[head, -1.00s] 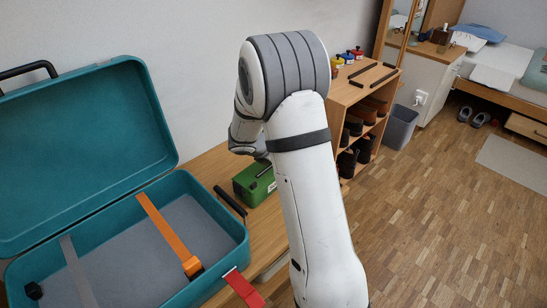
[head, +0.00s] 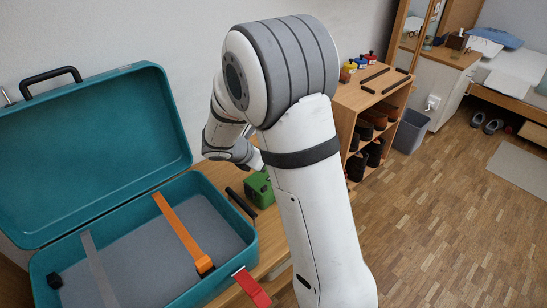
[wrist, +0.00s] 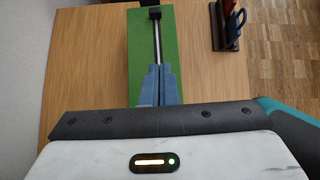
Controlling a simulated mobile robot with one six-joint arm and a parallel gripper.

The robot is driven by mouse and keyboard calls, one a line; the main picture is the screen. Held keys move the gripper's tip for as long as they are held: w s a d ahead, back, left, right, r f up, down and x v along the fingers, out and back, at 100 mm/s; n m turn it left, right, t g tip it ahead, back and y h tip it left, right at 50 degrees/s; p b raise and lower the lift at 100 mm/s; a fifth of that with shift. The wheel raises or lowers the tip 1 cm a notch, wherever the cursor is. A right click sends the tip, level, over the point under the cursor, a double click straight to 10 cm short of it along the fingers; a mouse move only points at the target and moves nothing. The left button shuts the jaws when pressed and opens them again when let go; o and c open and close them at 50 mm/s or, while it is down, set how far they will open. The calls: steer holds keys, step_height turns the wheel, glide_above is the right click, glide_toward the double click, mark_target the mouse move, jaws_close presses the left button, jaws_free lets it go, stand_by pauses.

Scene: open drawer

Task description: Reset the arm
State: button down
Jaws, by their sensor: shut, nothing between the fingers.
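My arm (head: 300,140) rises through the middle of the head view and bends down on the left toward the wooden tabletop. My gripper (wrist: 158,70) shows in the wrist view with its two blue-grey fingers together and nothing between them. The fingers lie in line over a green box (wrist: 137,50) with a metal bar along its top; I cannot tell whether they touch it. In the head view the green box (head: 258,188) is partly hidden behind my arm.
An open teal suitcase (head: 105,150) with an orange strap (head: 180,228) lies left of my arm. A wooden shelf (head: 350,105) with shoes stands behind on the right, beside a grey bin (head: 410,131). The parquet floor (head: 440,230) at right is clear.

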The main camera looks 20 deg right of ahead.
steer(key=shift+s+a+r, duration=0.1)
steer(key=shift+r, duration=0.15)
stand_by(0.3)
steer(key=s+r+m+y+p, duration=0.2)
steer(key=s+r+m+p, duration=0.6)
steer(key=r, duration=0.4)
steer(key=s+a+r+m+g+y+p, duration=0.1)
steer(key=s+r+m+y+p, duration=0.2)
steer(key=s+r+m+p, duration=0.4)
steer(key=s+r+m+y+p, duration=0.3)
steer(key=s+r+m+p, duration=0.5)
steer(key=r, duration=0.9)
steer(key=s+p, duration=0.2)
steer(key=shift+s+a+m+g, duration=0.3)
steer(key=shift+s+f, duration=0.1)
